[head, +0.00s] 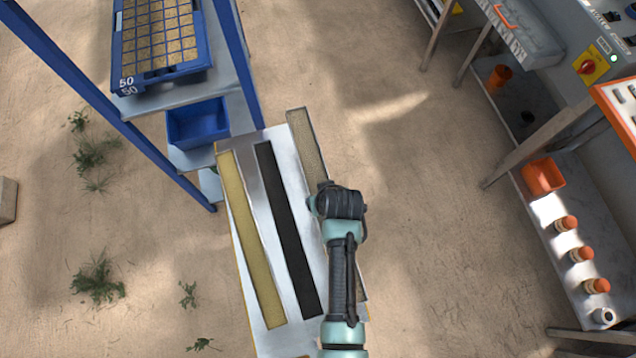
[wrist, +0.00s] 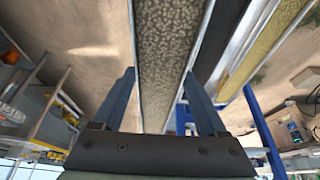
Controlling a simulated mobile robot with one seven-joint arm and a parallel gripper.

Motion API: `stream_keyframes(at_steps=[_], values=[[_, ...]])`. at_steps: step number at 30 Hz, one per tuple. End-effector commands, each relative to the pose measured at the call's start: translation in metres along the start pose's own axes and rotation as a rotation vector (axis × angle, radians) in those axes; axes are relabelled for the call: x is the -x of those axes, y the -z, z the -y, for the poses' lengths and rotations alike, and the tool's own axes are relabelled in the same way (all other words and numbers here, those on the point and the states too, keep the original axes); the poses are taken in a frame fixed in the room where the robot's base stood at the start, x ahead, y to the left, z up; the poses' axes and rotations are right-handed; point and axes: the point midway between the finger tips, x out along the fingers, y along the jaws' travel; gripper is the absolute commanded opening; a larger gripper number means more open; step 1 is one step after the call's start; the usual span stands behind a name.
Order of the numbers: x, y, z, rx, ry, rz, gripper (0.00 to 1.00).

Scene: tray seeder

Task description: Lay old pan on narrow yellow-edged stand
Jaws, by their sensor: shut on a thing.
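The old pan is a long, narrow tray with a speckled grey-beige inside and thin metal rims (head: 306,142). It lies lengthwise along the right side of the narrow yellow-edged stand (head: 245,162), its far end reaching past the stand's far edge. My gripper (head: 338,203) is above its middle and hides part of it. In the wrist view the pan (wrist: 167,45) runs between the two fingers of my gripper (wrist: 162,100), which is shut on it. Whether the pan touches the stand top or hangs just above it, I cannot tell.
A black strip-like pan (head: 287,230) and a yellow grainy pan (head: 250,240) lie side by side on the stand, left of the old pan. A blue rack with a seed tray (head: 160,75) and blue bin (head: 197,122) stands behind left. Sandy floor to the right is open.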

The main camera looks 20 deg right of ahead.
Motion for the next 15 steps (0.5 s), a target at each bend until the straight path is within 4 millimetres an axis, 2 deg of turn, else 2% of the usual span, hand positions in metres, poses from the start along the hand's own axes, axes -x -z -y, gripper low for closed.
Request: stream_keyframes(at_steps=[15], values=[[-0.043, -0.018, 0.0, 0.0, -0.001, -0.003, 0.19]])
